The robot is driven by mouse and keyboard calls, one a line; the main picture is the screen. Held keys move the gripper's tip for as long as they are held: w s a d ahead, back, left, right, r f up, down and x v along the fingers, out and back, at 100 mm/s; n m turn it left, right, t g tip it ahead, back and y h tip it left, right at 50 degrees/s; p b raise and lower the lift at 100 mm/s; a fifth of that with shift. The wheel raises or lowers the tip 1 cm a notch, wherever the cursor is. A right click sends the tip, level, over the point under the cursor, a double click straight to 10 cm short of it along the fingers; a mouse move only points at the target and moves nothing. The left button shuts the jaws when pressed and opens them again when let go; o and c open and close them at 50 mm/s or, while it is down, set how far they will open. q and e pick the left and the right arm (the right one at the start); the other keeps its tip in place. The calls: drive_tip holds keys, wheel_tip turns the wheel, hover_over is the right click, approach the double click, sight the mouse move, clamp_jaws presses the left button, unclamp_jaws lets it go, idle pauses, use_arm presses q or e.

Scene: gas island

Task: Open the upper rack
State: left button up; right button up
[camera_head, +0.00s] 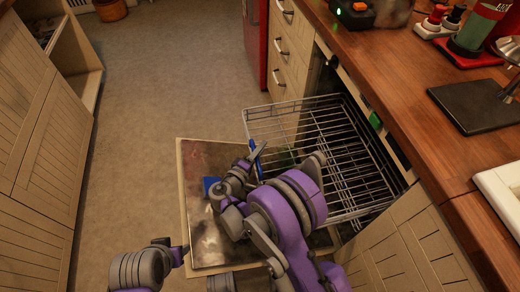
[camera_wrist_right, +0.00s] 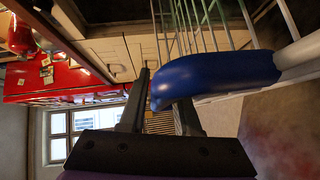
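The upper rack (camera_head: 335,150) is a wire basket that stands pulled out of the dishwasher under the counter, above the lowered door (camera_head: 205,150). A blue handle (camera_wrist_right: 215,80) on the rack's front shows large in the right wrist view. My right gripper (camera_wrist_right: 162,105) is at the rack's front edge. Its two dark fingers are apart, with the rounded end of the blue handle by their tips; I cannot tell whether they touch it. My left gripper (camera_head: 178,254) is low at the left of the head view, away from the rack; its finger gap is unclear.
The wooden counter (camera_head: 410,75) runs along the right, above drawers (camera_head: 290,45). Cabinets (camera_head: 45,150) line the left side. The grey floor (camera_head: 170,65) between them is clear. A red appliance (camera_head: 255,40) stands at the back.

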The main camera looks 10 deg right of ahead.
drive_tip(key=p+v, duration=0.1)
drive_tip(key=v, duration=1)
drive_tip(key=shift+w, duration=0.1)
